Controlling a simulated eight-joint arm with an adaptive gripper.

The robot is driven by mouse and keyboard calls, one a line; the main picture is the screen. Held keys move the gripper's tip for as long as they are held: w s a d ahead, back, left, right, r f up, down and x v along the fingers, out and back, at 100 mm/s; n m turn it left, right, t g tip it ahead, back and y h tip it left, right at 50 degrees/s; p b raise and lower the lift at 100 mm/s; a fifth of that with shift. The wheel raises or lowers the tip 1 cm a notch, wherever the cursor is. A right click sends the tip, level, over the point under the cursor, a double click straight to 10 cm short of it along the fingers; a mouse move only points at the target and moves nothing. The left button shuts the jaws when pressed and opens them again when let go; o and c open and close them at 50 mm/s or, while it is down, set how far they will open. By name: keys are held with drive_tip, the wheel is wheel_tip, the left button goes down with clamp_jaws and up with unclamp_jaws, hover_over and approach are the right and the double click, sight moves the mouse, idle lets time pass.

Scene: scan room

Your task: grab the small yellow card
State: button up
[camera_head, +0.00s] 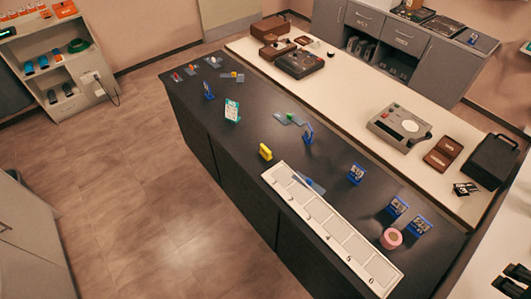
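A small yellow card (265,151) stands on the dark counter (255,185), just beyond the upper left end of a long white tray (330,240). It looks like a small upright block at this distance, and its face is hard to make out. Nothing touches it that I can see.
Several blue card stands, a green-and-white card (232,110) and a pink roll (391,238) stand on the counter. A pale raised shelf (350,90) runs behind.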

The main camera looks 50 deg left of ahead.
drive_tip(key=w+a+n+g+y, duration=0.1)
drive_tip(key=w+a+n, duration=0.1)
drive_tip(key=w+a, duration=0.55)
drive_tip(key=w+a+r+n+g, duration=0.1)
drive_tip(key=w+a+n, duration=0.25)
drive_tip(key=a, duration=0.75)
drive_tip(key=w+a+n+g+y, duration=0.1)
drive_tip(key=w+a+n, duration=0.1)
drive_tip(key=w+a, duration=0.6)
drive_tip(key=a+f+n+g+b, duration=0.15)
drive_tip(key=a+f, duration=0.25)
drive_tip(key=a, duration=1)
drive_tip(key=n+g+h, duration=0.2)
drive_tip(key=n+g, duration=0.1)
drive_tip(key=n, duration=0.5)
hover_over(265, 148)
drive_tip(key=shift+t, duration=0.25)
wheel_tip(265, 148, down, 28)
drive_tip(key=shift+w+d+r, duration=0.1)
drive_tip(key=shift+s+f, duration=0.2)
drive_tip(key=shift+f, duration=0.05)
drive_tip(key=shift+f, duration=0.1)
